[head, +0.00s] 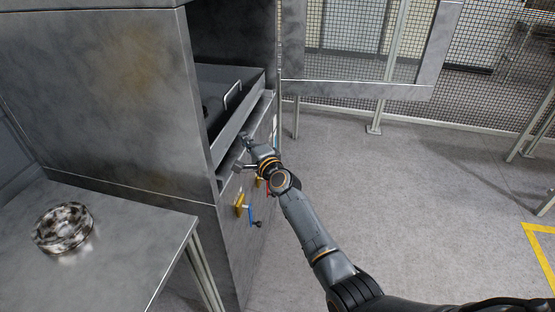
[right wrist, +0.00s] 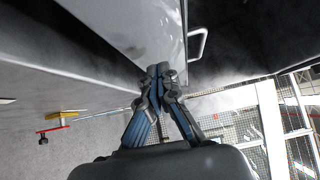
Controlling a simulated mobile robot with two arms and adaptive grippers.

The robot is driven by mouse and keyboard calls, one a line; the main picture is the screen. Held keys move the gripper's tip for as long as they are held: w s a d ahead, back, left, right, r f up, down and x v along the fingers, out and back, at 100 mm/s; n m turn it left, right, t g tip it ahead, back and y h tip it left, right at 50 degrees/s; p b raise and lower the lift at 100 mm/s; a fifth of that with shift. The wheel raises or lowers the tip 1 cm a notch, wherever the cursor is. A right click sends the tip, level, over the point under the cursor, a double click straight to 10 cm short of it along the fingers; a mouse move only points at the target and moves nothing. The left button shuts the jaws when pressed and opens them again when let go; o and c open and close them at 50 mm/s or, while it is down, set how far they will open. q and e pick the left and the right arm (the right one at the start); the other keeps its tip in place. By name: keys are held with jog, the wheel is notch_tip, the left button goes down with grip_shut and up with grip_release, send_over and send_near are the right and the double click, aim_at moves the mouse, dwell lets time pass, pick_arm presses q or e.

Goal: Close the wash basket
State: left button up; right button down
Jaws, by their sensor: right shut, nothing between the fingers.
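The wash basket (head: 212,84) is a dark box with a metal handle, inside the open bay of the grey washing machine (head: 95,85). Its grey wall and handle also show in the right wrist view (right wrist: 197,45). My right gripper (head: 243,141) is at the front of the bay, below and in front of the handle. In the right wrist view its fingertips (right wrist: 161,72) are together and empty, close to the lower edge of the basket wall; I cannot tell whether they touch it. My left gripper is not in view.
A framed door panel (head: 350,89) stands open at the upper right. Yellow (head: 239,204) and blue (head: 252,215) valve handles stick out below the bay. A metal ring part (head: 63,228) lies on the table (head: 130,255) at left. The floor at right is clear before a mesh fence.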

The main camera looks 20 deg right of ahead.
jog(key=s+d+p, duration=0.2)
jog(key=s+d, duration=0.1)
jog(key=s, duration=0.7)
jog(key=s+f+n+g+h, duration=0.1)
jog(key=s+f+n+g, duration=0.2)
jog(key=s+f, duration=0.7)
jog(key=s+f+n+g, duration=0.3)
jog(key=s+f, duration=0.1)
jog(key=f, duration=1.2)
jog(key=s+f+n+g+h, duration=0.1)
jog(key=s+f+n+g, duration=0.2)
jog(key=s+f, duration=0.7)
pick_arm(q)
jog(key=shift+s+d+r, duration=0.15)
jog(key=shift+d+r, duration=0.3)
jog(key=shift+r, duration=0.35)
pick_arm(e)
jog(key=s+d+f+n+g, duration=0.1)
jog(key=s+f+n+g, duration=0.1)
jog(key=s+f, duration=0.4)
jog(key=s+d+f+n+g+h, duration=0.1)
jog(key=s+f+n+g, duration=0.2)
jog(key=s, duration=1.4)
jog(key=s+d+f+n+g, duration=0.2)
jog(key=s+f+n, duration=0.2)
jog(key=s+f, duration=0.6)
jog(key=shift+s+f+g, duration=0.3)
jog(key=shift+s+f, duration=0.1)
jog(key=shift+s, duration=0.8)
